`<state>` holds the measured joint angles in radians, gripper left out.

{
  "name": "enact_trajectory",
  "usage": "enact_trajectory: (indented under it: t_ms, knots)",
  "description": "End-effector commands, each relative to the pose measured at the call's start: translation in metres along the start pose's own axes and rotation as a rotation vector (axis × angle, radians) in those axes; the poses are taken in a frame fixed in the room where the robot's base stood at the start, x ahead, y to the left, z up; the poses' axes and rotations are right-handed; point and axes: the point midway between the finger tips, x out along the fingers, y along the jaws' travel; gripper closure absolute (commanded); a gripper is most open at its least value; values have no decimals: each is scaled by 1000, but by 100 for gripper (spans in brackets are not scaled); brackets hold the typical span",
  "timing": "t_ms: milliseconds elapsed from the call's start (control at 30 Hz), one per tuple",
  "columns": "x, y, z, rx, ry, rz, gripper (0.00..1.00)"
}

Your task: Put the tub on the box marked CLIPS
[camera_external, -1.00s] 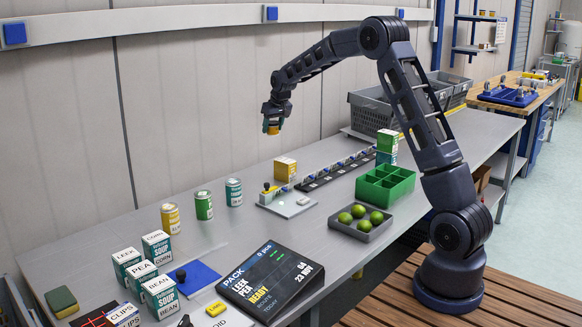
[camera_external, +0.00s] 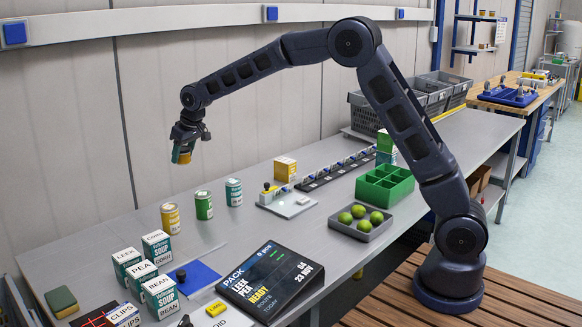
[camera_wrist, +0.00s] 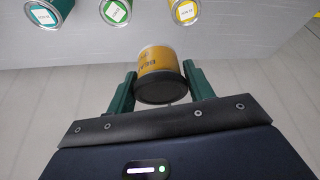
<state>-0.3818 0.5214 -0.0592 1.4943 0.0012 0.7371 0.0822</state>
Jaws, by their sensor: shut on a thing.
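My gripper (camera_external: 183,147) is shut on a small yellow tub (camera_external: 181,158), high above the bench near the wall. In the wrist view the tub (camera_wrist: 158,60), yellow with a dark end and dark lettering, sits between the two green fingers (camera_wrist: 160,78). A white label reading CLIPS (camera_external: 123,315) shows at the bottom left of the external view. It stands beside a dark surface with red lines (camera_external: 94,320). The picture's lower edge cuts off both. The tub is well above and to the right of the label in the picture.
Several soup boxes (camera_external: 143,277) stand behind and right of the CLIPS label. A yellow can (camera_external: 170,219), a green can (camera_external: 204,206) and a teal can (camera_external: 234,193) stand in a row below my gripper. A green-topped block (camera_external: 62,302) lies at the left. A display (camera_external: 268,280) stands in front.

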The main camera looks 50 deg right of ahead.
Motion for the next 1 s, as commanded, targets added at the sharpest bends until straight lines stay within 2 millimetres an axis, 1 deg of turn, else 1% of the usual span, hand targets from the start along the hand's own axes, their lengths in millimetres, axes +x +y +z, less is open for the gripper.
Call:
enact_trajectory:
  t_ms: [33,100,167,200,267,300,467,500,667,700,767,800,900,1000]
  knots:
    - [-2,-26,1,-26,1,-11,73]
    - [-4,-56,4,-56,1,-23,73]
    - [-6,-83,7,-81,1,-34,73]
    - [-7,-100,10,-98,1,-41,73]
    - [-10,-126,14,-124,1,-52,73]
    - [-12,-143,18,-141,2,-59,73]
    - [-21,-211,34,-209,1,-87,73]
    - [-23,-228,40,-226,1,-94,73]
    - [-35,-293,63,-294,0,-122,73]
    - [-38,-309,69,-310,0,-129,73]
    - [-43,-333,80,-336,0,-139,73]
    - [-46,-349,87,-353,0,-146,73]
    - [-55,-386,106,-395,1,-163,73]
    - [-64,-417,124,-431,1,-178,73]
